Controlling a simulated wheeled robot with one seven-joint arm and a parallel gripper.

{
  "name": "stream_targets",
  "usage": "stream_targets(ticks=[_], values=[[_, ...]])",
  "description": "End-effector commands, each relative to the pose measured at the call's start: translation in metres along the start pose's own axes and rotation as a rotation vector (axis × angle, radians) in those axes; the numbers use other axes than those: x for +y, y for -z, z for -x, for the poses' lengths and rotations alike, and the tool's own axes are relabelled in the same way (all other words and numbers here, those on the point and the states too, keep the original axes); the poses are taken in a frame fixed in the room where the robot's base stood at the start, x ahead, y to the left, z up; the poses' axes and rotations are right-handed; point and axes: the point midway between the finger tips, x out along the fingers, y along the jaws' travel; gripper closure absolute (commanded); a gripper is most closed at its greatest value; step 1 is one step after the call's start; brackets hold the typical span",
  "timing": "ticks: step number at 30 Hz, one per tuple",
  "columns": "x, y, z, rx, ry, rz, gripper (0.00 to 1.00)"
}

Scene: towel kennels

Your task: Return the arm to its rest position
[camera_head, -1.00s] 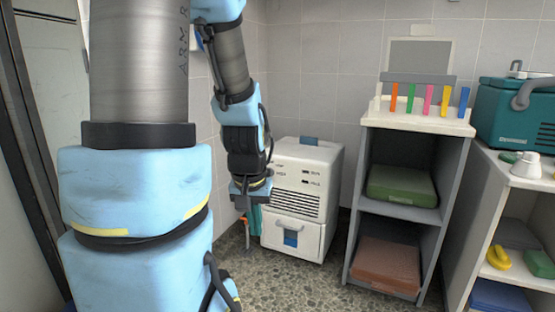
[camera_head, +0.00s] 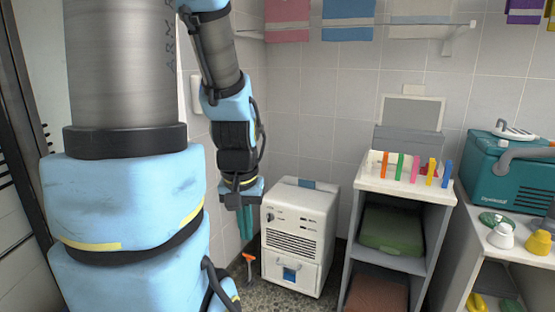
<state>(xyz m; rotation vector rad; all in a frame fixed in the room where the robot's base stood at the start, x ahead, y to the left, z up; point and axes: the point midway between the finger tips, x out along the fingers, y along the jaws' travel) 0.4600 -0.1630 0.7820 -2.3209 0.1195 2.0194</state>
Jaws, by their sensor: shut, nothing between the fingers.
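My arm hangs down at the left of the head view, in blue and grey sections. My gripper (camera_head: 245,224) is at its lower end, with teal fingers pointing down. The fingers look shut, with nothing seen between them. It hangs in the air just left of the white cabinet unit (camera_head: 298,240), which has a vent and a small front drawer.
A grey shelf (camera_head: 352,275) holds a green folded item (camera_head: 391,230) and colored upright tabs on top. A teal case (camera_head: 500,185) sits on the right counter. An orange-headed tool (camera_head: 249,258) is low beside the white unit. Towels (camera_head: 348,22) hang high on the back wall.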

Motion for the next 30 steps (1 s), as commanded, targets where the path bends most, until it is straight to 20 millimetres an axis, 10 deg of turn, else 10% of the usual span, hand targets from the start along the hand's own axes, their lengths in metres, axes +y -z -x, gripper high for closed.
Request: stream_targets(ticks=[1,12,30], values=[[0.0,0.005,0.033,0.0,0.0,0.0,1.0],[0.001,0.019,0.136,0.0,0.0,0.0,1.0],[0.001,0.021,0.15,-0.004,0.002,-0.002,0.89]])
